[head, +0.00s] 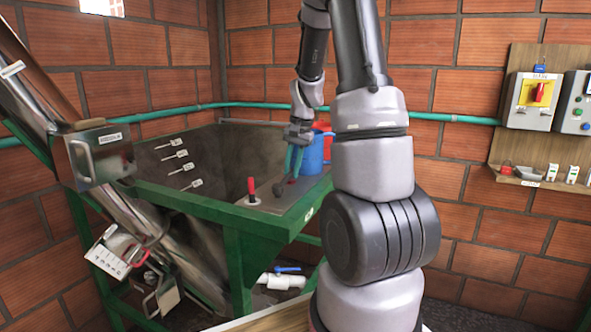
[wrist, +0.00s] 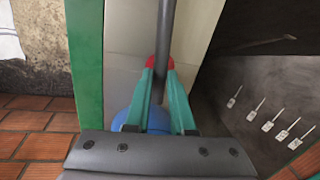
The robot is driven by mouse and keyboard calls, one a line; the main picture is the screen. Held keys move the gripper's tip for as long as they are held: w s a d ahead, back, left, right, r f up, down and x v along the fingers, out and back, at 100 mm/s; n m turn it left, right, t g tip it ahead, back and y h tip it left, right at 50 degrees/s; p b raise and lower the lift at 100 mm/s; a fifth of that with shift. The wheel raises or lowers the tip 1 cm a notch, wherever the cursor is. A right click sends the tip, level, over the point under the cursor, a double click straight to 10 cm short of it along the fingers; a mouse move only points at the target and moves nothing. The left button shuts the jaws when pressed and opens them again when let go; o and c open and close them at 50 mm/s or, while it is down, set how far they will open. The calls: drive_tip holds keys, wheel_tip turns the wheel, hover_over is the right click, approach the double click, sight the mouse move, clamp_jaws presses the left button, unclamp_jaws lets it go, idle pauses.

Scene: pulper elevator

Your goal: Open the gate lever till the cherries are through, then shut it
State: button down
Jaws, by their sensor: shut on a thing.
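My gripper (head: 292,176) is over the plate at the right side of the green-framed hopper (head: 255,245). In the wrist view my gripper (wrist: 160,68) has its teal, red-tipped fingers closed around a grey rod (wrist: 166,25), which runs out of the top of the picture. In the head view a dark rounded end (head: 278,190) shows just beside the fingertips; I cannot tell whether it belongs to the rod. A red-handled lever (head: 251,186) stands upright nearby, apart from my gripper. I cannot tell which of these is the gate lever. No cherries can be made out.
A blue jug (head: 313,155) stands close behind my gripper. White tags (head: 176,154) mark the hopper's inner wall. A slanted metal elevator chute (head: 125,205) stands at left. Switch boxes (head: 530,100) hang on the right wall. My arm covers the middle right.

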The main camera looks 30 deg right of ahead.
sight(273, 182)
drive_tip(key=shift+w+a+n, duration=0.6)
drive_tip(key=shift+n, duration=0.2)
drive_tip(key=a+n, duration=0.1)
drive_tip(key=w+a+n, duration=0.1)
drive_tip(key=a+n+g, duration=0.1)
drive_tip(key=shift+w+n, duration=0.3)
drive_tip(key=shift+w+a+n+g+y, duration=0.15)
drive_tip(key=shift+w+a+n+g, duration=0.05)
drive_tip(key=shift+a+n, duration=0.8)
drive_tip(key=shift+w+a+n+g+y, duration=0.15)
drive_tip(key=shift+a+n+g, duration=0.05)
drive_tip(key=shift+a+n, duration=0.8)
drive_tip(key=shift+d, duration=0.1)
drive_tip(key=c, duration=0.8)
unclamp_jaws()
drive_tip(key=shift+o, duration=0.2)
wheel_tip(273, 182, up, 11)
drive_tip(key=d, duration=0.2)
drive_tip(key=shift+f, duration=0.15)
